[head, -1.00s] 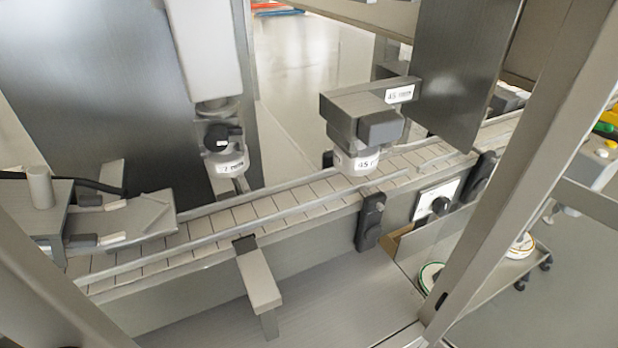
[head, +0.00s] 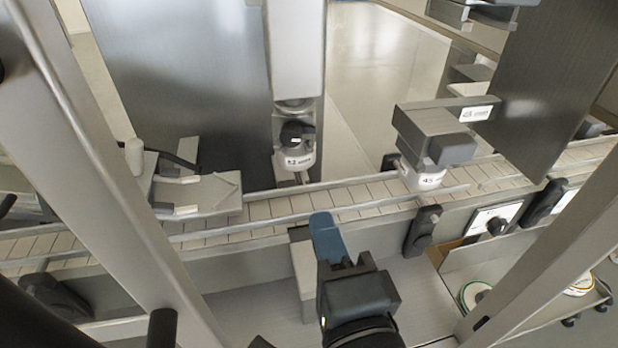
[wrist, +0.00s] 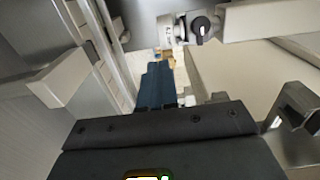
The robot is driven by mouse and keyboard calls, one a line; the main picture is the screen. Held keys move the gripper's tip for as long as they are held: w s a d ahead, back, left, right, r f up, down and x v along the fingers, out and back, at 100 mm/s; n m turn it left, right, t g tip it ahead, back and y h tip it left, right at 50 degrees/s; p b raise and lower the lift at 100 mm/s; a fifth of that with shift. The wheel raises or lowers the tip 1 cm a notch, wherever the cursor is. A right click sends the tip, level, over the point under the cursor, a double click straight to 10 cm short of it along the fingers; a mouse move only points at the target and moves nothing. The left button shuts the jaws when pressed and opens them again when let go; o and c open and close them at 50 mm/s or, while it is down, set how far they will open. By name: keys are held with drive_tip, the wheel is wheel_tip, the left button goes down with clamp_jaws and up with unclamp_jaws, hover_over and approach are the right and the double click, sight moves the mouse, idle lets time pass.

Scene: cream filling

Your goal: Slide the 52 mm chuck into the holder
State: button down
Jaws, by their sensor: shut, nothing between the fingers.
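The 52 mm chuck (head: 297,160), a pale ring with a small label, sits beneath the pale column (head: 297,60) with a black knob (head: 297,132) just above it. In the wrist view a pale ring (wrist: 170,25) beside a black knob (wrist: 200,27) appears to be the same chuck. A grey holder (head: 430,125) at right carries another chuck (head: 420,178) labelled 45. A second holder (head: 465,14) is partly cut off at the top right; its label is unreadable. My gripper (head: 323,222) has blue fingers, shut and empty, in front of the conveyor, below the 52 mm chuck and apart from it.
The conveyor (head: 262,212) with metal rails runs across the scene. A grey bracket (head: 305,275) juts from its near side beside my gripper. A guide plate assembly (head: 205,192) stands at left. Slanted frame posts (head: 100,180) flank the view. A dark panel (head: 545,80) hangs at right.

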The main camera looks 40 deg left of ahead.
sight(304, 168)
drive_tip(key=p+x, duration=0.1)
drive_tip(key=x, duration=0.7)
drive_tip(key=shift+w+a, duration=0.25)
drive_tip(key=shift+w, duration=0.05)
drive_tip(key=shift+w+a+r, duration=0.2)
drive_tip(key=shift+w+a, duration=0.3)
